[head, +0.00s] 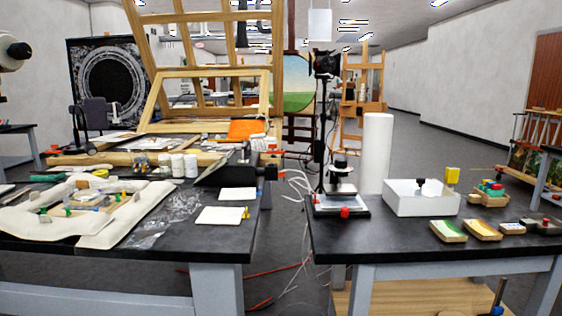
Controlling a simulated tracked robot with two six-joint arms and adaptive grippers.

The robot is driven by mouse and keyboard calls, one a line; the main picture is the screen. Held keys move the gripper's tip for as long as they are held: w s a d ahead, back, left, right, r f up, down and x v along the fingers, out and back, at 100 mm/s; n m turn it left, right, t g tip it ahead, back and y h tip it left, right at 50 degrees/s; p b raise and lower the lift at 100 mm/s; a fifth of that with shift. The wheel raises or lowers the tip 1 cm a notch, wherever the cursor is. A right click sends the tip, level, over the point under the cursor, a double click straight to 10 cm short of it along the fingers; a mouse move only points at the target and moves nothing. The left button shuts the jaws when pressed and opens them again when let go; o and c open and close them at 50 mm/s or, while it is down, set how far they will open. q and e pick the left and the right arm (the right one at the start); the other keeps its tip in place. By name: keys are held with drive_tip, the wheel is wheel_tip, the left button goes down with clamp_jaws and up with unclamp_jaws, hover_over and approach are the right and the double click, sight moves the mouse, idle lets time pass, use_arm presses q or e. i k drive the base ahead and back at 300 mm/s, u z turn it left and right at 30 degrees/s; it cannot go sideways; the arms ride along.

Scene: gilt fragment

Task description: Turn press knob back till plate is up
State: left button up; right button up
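A small press-like device (341,187) stands on the left part of the right-hand black table, near its left edge. It has a dark knob (340,161) on top and a pale, flat base. A red part (345,212) shows at its front edge. The plate is too small to make out clearly, so I cannot tell whether it is up or down. Neither of my grippers is in view, and nothing is seen touching the knob.
A white box (412,203) stands right of the device, with a white roll (377,150) upright behind. Small coloured trays (448,231) lie farther right. The left table (225,237) carries white cushions (120,225), jars and white cards (221,215). A gap with cables separates the tables.

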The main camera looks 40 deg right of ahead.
sight(340, 163)
drive_tip(key=u, duration=0.3)
drive_tip(key=k, duration=1.25)
drive_tip(key=z, duration=1.15)
drive_tip(key=i, duration=1)
drive_tip(key=z, duration=0.05)
